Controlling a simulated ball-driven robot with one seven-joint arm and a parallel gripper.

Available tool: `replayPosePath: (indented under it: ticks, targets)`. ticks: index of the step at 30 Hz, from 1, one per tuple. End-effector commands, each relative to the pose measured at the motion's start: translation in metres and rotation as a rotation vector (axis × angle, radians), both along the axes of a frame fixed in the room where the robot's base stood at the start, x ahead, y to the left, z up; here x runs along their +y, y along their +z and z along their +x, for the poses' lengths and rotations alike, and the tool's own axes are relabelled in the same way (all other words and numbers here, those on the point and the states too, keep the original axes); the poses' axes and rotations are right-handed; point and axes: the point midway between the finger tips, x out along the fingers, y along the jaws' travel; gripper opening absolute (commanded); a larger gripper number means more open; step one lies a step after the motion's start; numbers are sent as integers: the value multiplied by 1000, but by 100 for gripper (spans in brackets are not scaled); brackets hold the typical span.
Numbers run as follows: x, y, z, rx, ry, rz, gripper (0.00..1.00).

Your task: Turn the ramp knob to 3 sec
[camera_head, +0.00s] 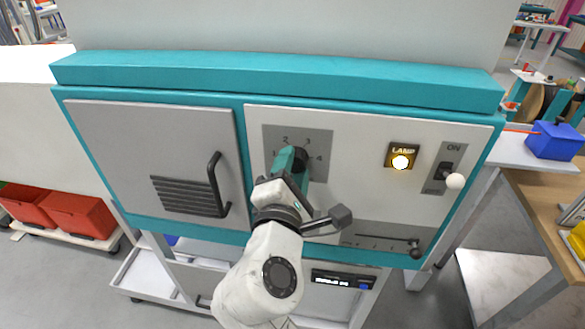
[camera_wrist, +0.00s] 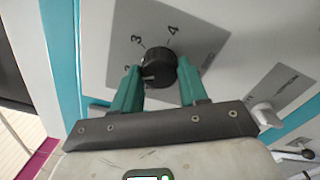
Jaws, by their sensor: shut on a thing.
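The black ramp knob (camera_head: 300,157) sits on a grey dial plate (camera_head: 322,141) on the white panel, with the numbers 1 to 4 around it. In the wrist view the knob (camera_wrist: 158,66) is between the two teal fingers of my gripper (camera_wrist: 160,82), which is shut on it. The 3 and 4 show above the knob in that view. A pale line on the knob's lower left seems to point towards the 2, partly hidden by the left finger. In the head view my gripper (camera_head: 290,160) covers the knob's left side.
A lit lamp (camera_head: 400,162) and an ON switch with a white-tipped lever (camera_head: 454,181) are right of the dial. A slider (camera_head: 413,249) runs along the panel's lower edge. A grey door with a black handle (camera_head: 216,184) is on the left.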

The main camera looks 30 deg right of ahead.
Motion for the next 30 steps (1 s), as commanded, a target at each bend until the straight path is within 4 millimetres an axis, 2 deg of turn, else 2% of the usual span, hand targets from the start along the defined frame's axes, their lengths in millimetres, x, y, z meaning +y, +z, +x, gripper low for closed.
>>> replayPosePath:
  ticks: [1,6,17,30]
  targets:
    - [0,0,0,1,0,1,26]
    - [0,0,0,1,-1,0,12]
    - [0,-2,0,-42,0,60,12]
    - [0,-4,0,-254,-1,351,12]
